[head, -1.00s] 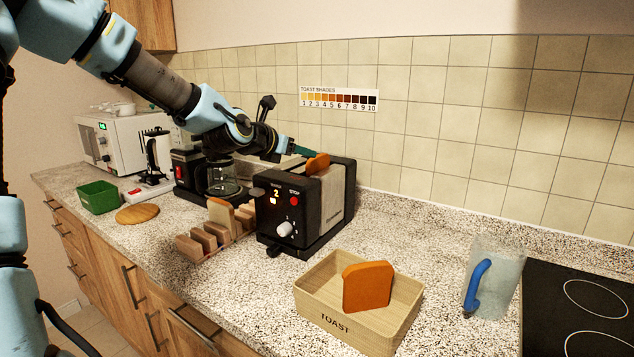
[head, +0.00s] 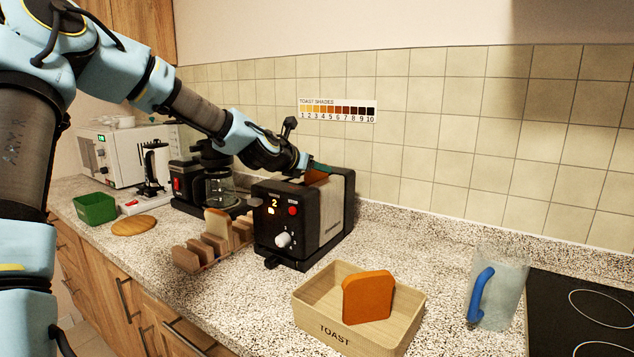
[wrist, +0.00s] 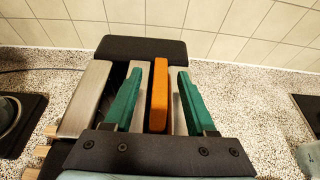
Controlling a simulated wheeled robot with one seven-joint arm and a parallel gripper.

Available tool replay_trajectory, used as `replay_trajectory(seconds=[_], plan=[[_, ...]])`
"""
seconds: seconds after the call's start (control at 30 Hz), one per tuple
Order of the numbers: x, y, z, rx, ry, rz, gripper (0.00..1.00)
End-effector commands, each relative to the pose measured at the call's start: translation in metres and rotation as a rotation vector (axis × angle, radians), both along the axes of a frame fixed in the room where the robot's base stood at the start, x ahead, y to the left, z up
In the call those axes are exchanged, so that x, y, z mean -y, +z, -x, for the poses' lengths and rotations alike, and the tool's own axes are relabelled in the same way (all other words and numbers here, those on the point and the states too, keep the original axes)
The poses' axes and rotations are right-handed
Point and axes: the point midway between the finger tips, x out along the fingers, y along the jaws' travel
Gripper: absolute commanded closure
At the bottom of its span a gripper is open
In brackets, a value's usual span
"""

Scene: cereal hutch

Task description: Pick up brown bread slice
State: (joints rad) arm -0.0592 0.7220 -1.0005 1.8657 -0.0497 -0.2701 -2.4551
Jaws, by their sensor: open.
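The brown bread slice (head: 316,177) stands upright in a slot of the black and silver toaster (head: 331,213), its top sticking out. In the wrist view the slice (wrist: 159,92) appears orange-brown and edge-on, between the two green fingers of my gripper (wrist: 159,76). The fingers are open, one on each side, with a visible gap to the slice on both sides. In the head view my gripper (head: 313,166) is at the toaster's top and partly hides the slice. How deep the fingers reach cannot be told.
A wooden toast box (head: 309,317) holds another toasted slice (head: 368,297). A wooden rack (head: 203,250) with a pale slice (head: 217,223) stands left of the toaster. A coffee maker (head: 186,187) is behind it. A jug with a blue handle (head: 481,293) stands near the hob.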

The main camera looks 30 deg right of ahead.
Motion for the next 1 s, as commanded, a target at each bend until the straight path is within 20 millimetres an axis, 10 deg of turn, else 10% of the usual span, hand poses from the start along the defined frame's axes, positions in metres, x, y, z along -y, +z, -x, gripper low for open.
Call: replay_trajectory(seconds=[0.37,0.83,1.0], plan=[[0.0065,-0.0037,-0.0035,0.001,0.001,-0.001,0.45],[0.0063,-0.0035,-0.0035,0.001,0.001,-0.001,0.98],[0.0063,-0.0034,-0.0035,0.001,0.001,-0.001,1.0]])
